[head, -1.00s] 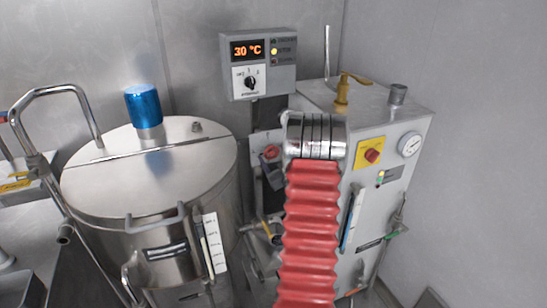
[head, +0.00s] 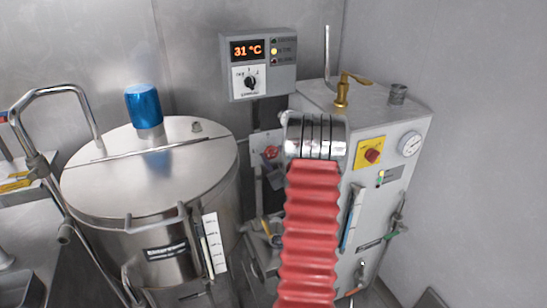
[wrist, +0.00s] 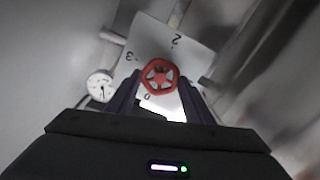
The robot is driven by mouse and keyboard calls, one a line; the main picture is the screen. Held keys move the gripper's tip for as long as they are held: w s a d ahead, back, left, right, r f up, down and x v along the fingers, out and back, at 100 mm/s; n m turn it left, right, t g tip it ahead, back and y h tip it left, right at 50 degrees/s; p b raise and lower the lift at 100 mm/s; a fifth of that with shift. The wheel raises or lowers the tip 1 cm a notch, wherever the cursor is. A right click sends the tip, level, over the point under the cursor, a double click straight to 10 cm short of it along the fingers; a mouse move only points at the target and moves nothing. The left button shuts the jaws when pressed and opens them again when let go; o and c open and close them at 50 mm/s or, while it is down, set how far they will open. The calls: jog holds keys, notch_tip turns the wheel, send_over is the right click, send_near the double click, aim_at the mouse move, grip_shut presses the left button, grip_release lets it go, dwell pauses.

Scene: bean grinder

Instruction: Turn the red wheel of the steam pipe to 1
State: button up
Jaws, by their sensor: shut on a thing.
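The red wheel (wrist: 160,77) of the steam pipe sits in front of a pale plate (wrist: 143,40) marked with numbers. In the wrist view a 2 and a 3 are readable on the plate, and what looks like a 0 lies near the wheel's lower edge. I see no 1, and cannot tell which number the wheel is set to. My gripper (wrist: 160,82) is shut on the wheel, one dark finger on each side of it. In the head view the wheel (head: 271,153) shows small, left of my red arm sleeve, which hides part of the surroundings.
A steel kettle (head: 150,180) with a blue cap (head: 143,105) stands at left. A grey control box (head: 258,65) reads 31 °C. A steel cabinet (head: 400,180) with a gauge and brass tap stands at right. A round gauge (wrist: 101,86) is left of my fingers.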

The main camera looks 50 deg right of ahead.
jog(key=shift+m, duration=0.3)
jog(key=shift+a, duration=0.1)
jog(key=o, duration=1)
jog(key=shift+o, duration=0.2)
jog(key=v, duration=1.3)
jog(key=shift+s+a, duration=0.15)
jog(key=shift+s, duration=0.1)
jog(key=shift+f, duration=0.25)
